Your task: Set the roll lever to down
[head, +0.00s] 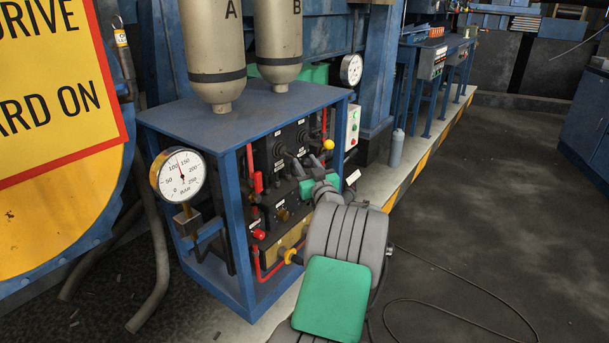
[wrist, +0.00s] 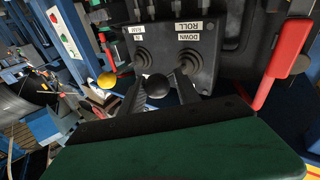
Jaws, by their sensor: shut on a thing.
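A black lever panel with white labels stands in front of me; in the wrist view one label (wrist: 190,31) reads ROLL and DOWN upside down. Two levers rise from dark rubber boots there, the roll lever's boot (wrist: 192,62) under that label and the other boot (wrist: 148,60) to its left. My gripper (wrist: 160,82) is shut on a black ball knob (wrist: 157,88), one finger on each side. I cannot tell for certain which boot the knob belongs to. In the head view my gripper (head: 293,163) reaches into the blue frame and hides most of the lever.
The blue frame (head: 235,118) has posts close around the panel, with two tanks (head: 213,50) on top and a pressure gauge (head: 178,175) at its left. A yellow knob (head: 328,144) and red handles (wrist: 285,75) are near my gripper. Open floor (head: 480,190) lies right.

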